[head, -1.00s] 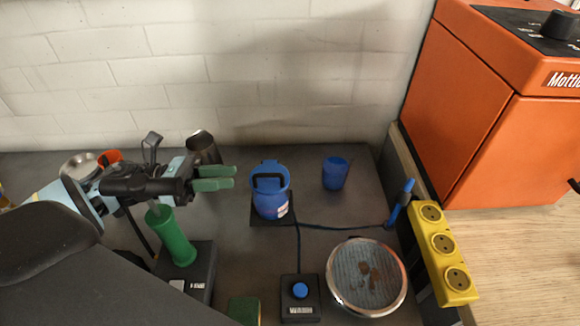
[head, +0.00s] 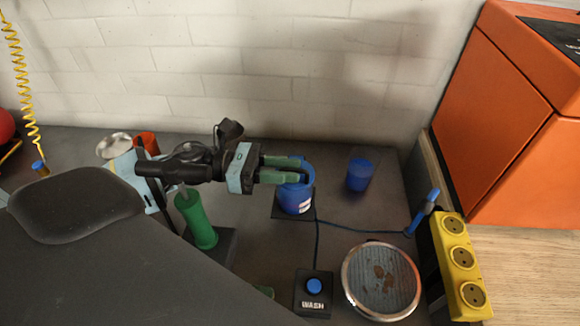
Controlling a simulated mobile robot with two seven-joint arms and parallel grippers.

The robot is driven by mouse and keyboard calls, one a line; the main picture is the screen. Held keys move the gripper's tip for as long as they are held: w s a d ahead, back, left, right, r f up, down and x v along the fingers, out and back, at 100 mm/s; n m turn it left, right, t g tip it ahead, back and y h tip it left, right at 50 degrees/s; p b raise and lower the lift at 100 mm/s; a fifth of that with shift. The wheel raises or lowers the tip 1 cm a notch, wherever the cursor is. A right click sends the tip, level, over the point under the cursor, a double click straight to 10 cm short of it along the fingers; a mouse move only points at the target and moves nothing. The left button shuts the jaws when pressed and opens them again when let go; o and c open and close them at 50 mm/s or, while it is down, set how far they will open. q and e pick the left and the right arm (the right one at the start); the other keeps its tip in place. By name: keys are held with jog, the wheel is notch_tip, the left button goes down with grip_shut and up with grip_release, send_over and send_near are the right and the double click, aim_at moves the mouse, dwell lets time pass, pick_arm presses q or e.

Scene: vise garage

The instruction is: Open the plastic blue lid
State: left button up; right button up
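The blue plastic container (head: 295,203) stands upright on a dark square pad, with a white label on its front. Its blue lid (head: 310,172) is on top, partly hidden behind my gripper's fingers. My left gripper (head: 300,169) reaches in from the left with green fingers, its tips over the lid. The fingers are apart with a narrow gap between them; a firm hold on the lid does not show. My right gripper is not in view.
A blue cup (head: 360,175) stands to the right. A round grey dish (head: 381,280) and a WASH button box (head: 313,293) are in front. A green cylinder (head: 196,220) stands below my arm. A yellow socket strip (head: 462,265) and orange machine (head: 500,100) are at right.

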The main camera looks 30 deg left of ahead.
pick_arm(q)
jog(key=shift+w+d, duration=0.3)
jog(key=shift+d, duration=0.25)
jog(key=shift+c, duration=0.4)
grip_shut()
